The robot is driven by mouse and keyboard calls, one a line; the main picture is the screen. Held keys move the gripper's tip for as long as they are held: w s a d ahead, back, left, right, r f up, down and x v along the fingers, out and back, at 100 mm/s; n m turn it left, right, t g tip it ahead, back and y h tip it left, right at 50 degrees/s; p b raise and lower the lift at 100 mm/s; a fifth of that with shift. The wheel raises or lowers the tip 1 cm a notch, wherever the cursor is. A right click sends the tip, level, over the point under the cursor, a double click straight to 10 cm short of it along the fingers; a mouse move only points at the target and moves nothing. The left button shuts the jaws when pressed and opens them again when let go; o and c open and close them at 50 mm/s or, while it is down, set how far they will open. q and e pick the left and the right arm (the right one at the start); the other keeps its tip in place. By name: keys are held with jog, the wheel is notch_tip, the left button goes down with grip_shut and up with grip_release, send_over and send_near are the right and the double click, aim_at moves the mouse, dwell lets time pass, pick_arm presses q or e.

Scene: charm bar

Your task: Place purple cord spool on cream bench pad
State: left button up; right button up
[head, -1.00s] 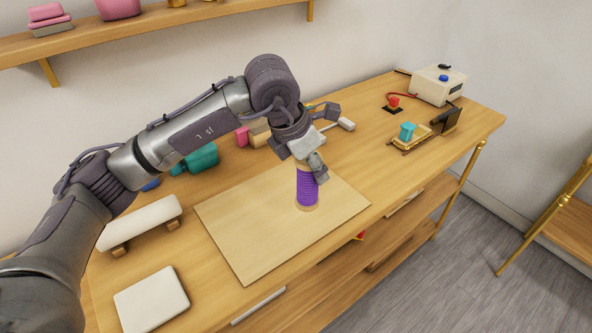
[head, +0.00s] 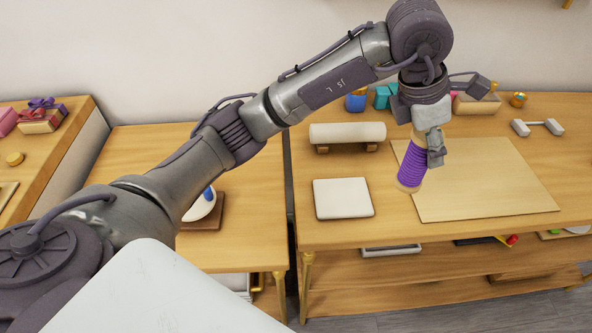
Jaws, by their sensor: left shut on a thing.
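The purple cord spool (head: 411,168) has purple cord wound between pale wooden ends. My left gripper (head: 428,148) is shut on its upper part and holds it slightly tilted. In the picture the spool overlaps the left edge of a large tan mat (head: 485,185); it looks raised, but its exact height is hard to tell. The cream bench pad (head: 343,198), a flat off-white square, lies on the bench to the left of the spool, with its top bare. The gripper hides part of the spool's top. My right gripper is not in view.
A cream roll on a wooden stand (head: 347,134) lies behind the pad. Teal, blue and tan items stand along the back, with a white dumbbell-shaped thing (head: 538,127) at right. A gap separates this bench from the left table (head: 150,150). Bench in front of the pad is clear.

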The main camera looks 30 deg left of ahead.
pick_arm(q)
jog(key=a+f+p, duration=0.4)
jog(key=a+f, duration=0.7)
jog(key=shift+s+a, duration=0.25)
jog(key=shift+a, duration=0.15)
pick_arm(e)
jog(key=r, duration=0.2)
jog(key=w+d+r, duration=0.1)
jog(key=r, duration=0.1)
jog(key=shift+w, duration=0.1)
pick_arm(q)
jog(key=shift+f, duration=0.1)
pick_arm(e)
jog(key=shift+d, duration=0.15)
pick_arm(q)
jog(key=shift+f, duration=0.15)
jog(key=o, duration=1.3)
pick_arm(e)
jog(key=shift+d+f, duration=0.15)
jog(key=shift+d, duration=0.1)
